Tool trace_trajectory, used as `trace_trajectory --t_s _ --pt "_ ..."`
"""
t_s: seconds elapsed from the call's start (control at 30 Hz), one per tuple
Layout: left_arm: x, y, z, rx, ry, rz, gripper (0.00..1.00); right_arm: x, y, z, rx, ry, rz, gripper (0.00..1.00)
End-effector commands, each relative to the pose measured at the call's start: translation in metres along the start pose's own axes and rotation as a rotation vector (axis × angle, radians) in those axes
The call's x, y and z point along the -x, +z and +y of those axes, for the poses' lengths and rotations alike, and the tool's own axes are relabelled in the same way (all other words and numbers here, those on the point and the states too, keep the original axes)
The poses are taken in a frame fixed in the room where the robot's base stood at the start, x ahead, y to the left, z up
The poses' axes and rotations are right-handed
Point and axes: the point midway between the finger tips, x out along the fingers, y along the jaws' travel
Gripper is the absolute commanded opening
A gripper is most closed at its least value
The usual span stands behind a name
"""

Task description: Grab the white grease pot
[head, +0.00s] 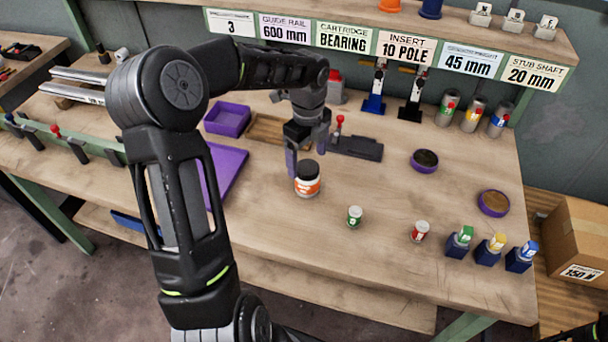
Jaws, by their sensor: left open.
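The white grease pot (308,187), with a black lid and an orange band, stands upright on the wooden workbench (385,225). My left gripper (308,158) points down right at the pot, its fingers apart. One finger is at the left of the lid, and the other is farther back and to the right. The pot stands in front of the gripper, and I cannot tell whether they touch. My right gripper is not in view; only a dark piece shows at the bottom right corner.
Small green (355,217) and red (419,231) cans stand in front and to the right. Purple round dishes (424,167) lie farther right. A purple tray (228,118) and a dark fixture with a red knob (356,147) are behind. Bench between pot and dishes is clear.

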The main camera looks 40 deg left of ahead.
Motion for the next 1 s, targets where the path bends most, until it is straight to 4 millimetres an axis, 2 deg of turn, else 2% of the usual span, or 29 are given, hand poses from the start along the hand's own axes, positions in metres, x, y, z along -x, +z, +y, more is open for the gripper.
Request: trace_trajectory --t_s 0.17,0.4,0.77,1.0 --pt "-0.005 0.000 0.000 0.001 0.002 0.000 0.84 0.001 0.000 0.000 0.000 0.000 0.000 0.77" --pt "-0.026 0.000 0.000 -0.001 0.001 0.000 0.84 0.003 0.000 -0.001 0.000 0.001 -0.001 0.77" --pt "-0.031 -0.001 0.001 0.001 0.002 0.001 0.84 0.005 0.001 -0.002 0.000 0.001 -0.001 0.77" --pt "-0.064 -0.002 0.002 0.000 0.003 0.003 0.84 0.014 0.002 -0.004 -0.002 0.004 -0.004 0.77"
